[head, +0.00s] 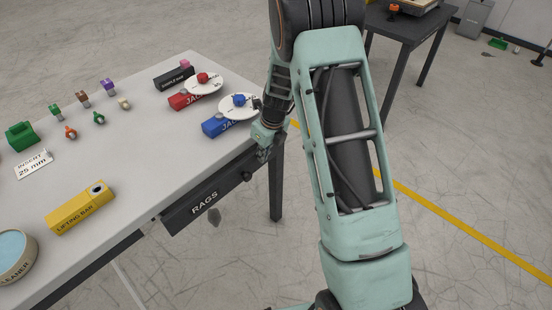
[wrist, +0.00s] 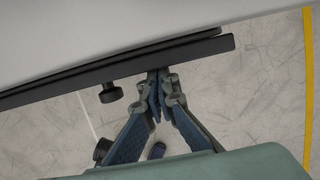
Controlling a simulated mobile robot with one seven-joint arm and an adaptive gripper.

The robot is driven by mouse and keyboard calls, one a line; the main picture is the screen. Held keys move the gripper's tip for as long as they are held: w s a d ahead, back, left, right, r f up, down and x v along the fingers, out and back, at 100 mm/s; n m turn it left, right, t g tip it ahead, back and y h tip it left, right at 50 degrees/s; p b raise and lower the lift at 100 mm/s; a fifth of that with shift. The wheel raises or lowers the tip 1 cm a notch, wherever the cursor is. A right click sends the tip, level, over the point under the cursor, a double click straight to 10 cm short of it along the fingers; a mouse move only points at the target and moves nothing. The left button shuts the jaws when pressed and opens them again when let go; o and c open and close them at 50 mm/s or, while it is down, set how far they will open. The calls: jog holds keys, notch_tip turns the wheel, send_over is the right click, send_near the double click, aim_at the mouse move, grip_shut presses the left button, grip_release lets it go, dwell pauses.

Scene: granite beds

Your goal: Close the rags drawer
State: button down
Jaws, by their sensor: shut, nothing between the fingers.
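The rags drawer (head: 220,193) is under the front edge of the table, with a dark front and white "RAGS" lettering. Its front stands close to the table edge; a narrow dark strip shows between them in the wrist view, so the exact gap is hard to judge. A round black knob (wrist: 111,92) sticks out from the drawer front (wrist: 70,81) in the wrist view. My gripper (wrist: 160,76) is shut and empty, its fingertips at the drawer front, right of that knob. Whether they touch is unclear. In the head view my gripper (head: 262,152) is at the drawer's right end.
The grey table (head: 140,140) carries a yellow lifting bar block (head: 79,207), a red jack (head: 190,99), a blue jack (head: 222,125) and several small coloured pieces. A table leg (head: 277,190) stands right of the drawer.

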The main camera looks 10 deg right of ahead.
jog(key=shift+w+a, duration=0.6)
jog(key=shift+w, duration=0.25)
jog(key=shift+s+d, duration=0.1)
jog(key=shift+d, duration=0.05)
